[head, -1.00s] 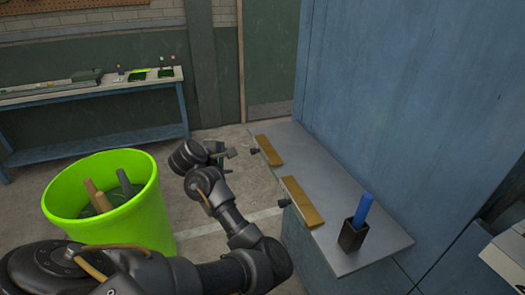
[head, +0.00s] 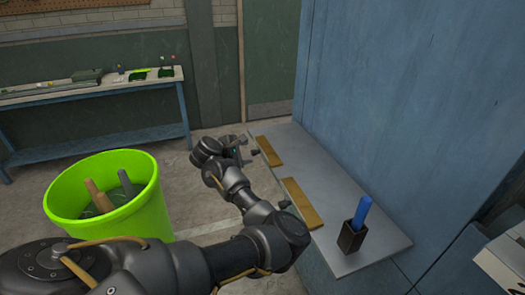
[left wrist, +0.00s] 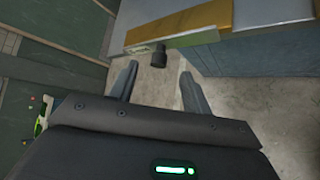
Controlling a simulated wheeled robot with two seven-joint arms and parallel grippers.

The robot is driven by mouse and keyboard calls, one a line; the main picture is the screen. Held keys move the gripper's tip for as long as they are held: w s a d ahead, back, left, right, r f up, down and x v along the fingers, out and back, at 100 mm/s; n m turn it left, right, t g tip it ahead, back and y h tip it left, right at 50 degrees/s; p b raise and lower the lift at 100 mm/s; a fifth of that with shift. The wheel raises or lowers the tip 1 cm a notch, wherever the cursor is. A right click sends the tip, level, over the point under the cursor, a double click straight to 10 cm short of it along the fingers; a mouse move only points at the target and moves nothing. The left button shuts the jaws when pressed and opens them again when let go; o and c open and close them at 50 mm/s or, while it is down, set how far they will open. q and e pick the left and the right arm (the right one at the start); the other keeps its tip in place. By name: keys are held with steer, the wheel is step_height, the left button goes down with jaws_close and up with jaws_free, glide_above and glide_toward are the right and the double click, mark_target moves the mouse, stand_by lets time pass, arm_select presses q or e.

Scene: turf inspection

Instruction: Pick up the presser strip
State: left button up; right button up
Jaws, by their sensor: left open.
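Two flat yellow-brown strips lie along the left edge of a grey shelf (head: 340,195): a far strip (head: 269,151) and a near strip (head: 302,203). I cannot tell which is the presser strip. A black knob (head: 284,204) sticks out from the shelf edge beside the near strip. My left gripper (head: 245,150) is at the left of the far strip, by the shelf edge. In the left wrist view its two fingers (left wrist: 158,74) are apart and empty, with a black knob (left wrist: 158,57) and a yellow strip (left wrist: 205,20) just beyond them. My right gripper is not in view.
A blue rod (head: 362,211) stands in a small black holder (head: 351,238) on the shelf. A tall blue wall (head: 400,100) rises behind it. A lime-green bin (head: 140,213) stands at left. A workbench (head: 90,92) is at the back. Floor shows between bin and shelf.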

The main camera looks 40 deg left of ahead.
mark_target(252, 152)
arm_select(q)
steer(key=shift+w, duration=0.2)
steer(key=x, duration=0.1)
steer(key=p+x, duration=0.2)
steer(key=x, duration=0.1)
steer(key=shift+a+f, duration=0.2)
steer(key=shift+a, duration=0.15)
steer(key=shift+w+f, duration=0.2)
steer(key=shift+w, duration=0.05)
steer(key=shift+d, duration=0.1)
steer(key=shift+c, duration=0.3)
jaws_close()
